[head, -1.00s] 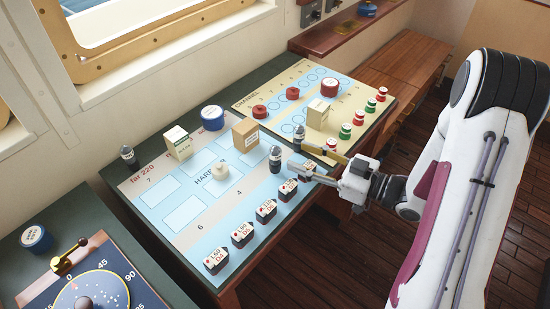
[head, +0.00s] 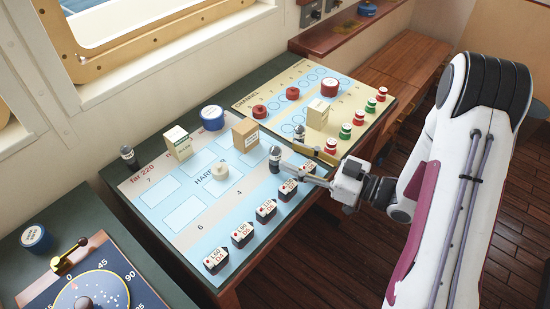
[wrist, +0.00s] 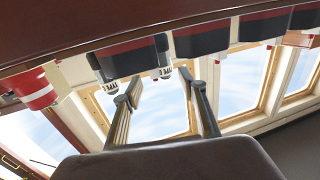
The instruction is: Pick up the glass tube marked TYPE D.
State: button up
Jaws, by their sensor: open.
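My gripper (head: 284,157) is open and reaches in from the right, low over the chart board. Its fingertips are near a small dark upright cylinder with a pale top (head: 274,159). A similar cylinder (head: 128,155) stands at the board's far left. In the wrist view, which is upside down, my open gripper (wrist: 166,82) has nothing clearly between its fingers. Two small white tube ends lettered TYPE, one (wrist: 110,87) by the left finger and one (wrist: 162,73) between the fingers and farther off, show there. The last letter is too small to read on either.
Several dark label blocks (head: 242,235) line the board's near edge, some close under my gripper. Red and green drums (head: 345,131) stand at right. The board's middle is mostly free.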

aim_at(275, 153)
jog(key=shift+w+a, duration=0.15)
jog(key=shift+a, duration=0.05)
dwell(0.3)
jog(key=shift+w+a+f, duration=0.1)
jog(key=shift+w+a, duration=0.15)
jog(key=shift+a, duration=0.5)
jog(key=shift+w+a, duration=0.2)
jog(key=shift+a, duration=0.5)
jog(key=shift+x, duration=1.15)
grip_shut()
